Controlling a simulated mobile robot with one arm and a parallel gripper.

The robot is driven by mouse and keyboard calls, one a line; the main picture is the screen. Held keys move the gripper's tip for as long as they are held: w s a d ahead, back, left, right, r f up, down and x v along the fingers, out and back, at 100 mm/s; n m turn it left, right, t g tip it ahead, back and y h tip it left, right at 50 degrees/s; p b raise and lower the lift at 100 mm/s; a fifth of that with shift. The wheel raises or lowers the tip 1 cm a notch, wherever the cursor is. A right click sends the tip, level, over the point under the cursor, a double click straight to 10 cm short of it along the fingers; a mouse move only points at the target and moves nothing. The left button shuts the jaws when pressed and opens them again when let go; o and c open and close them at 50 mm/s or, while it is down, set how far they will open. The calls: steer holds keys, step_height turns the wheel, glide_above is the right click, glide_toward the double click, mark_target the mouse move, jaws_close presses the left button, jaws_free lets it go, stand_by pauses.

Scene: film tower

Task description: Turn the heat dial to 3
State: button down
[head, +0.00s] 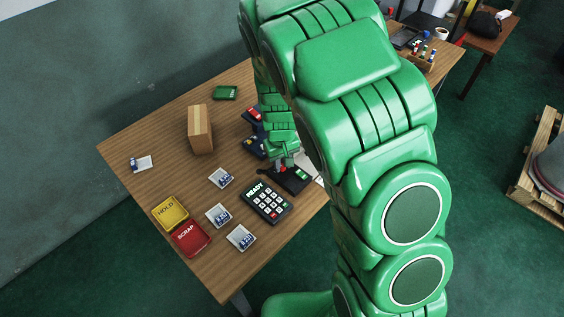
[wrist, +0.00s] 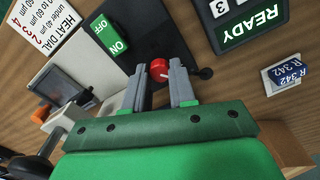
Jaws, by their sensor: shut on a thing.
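The heat dial shows as a small red round knob (wrist: 160,70) on a black panel (wrist: 150,35) in the wrist view. My gripper (wrist: 161,76) has one grey finger on each side of the knob and is shut on it. The fingers hide part of the knob's sides, and I cannot read which number it points to. A white card (wrist: 50,32) headed HEAT DIAL lists thicknesses with red numbers 2, 3 and 4. In the head view my gripper (head: 286,163) is over the black unit (head: 292,181), and the dial is mostly hidden there.
A green ON/OFF switch (wrist: 109,34) sits beside the dial, and a black ball-ended lever (wrist: 205,73) is close to one finger. A READY keypad (head: 266,202), a cardboard box (head: 200,129), and yellow HOLD (head: 170,212) and red SCRAP (head: 191,239) trays stand on the table.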

mark_target(282, 166)
steer(key=m, duration=0.4)
steer(key=shift+m, duration=1.9)
steer(key=c, duration=0.9)
jaws_free()
steer(key=shift+r, duration=0.1)
steer(key=shift+r, duration=3.85)
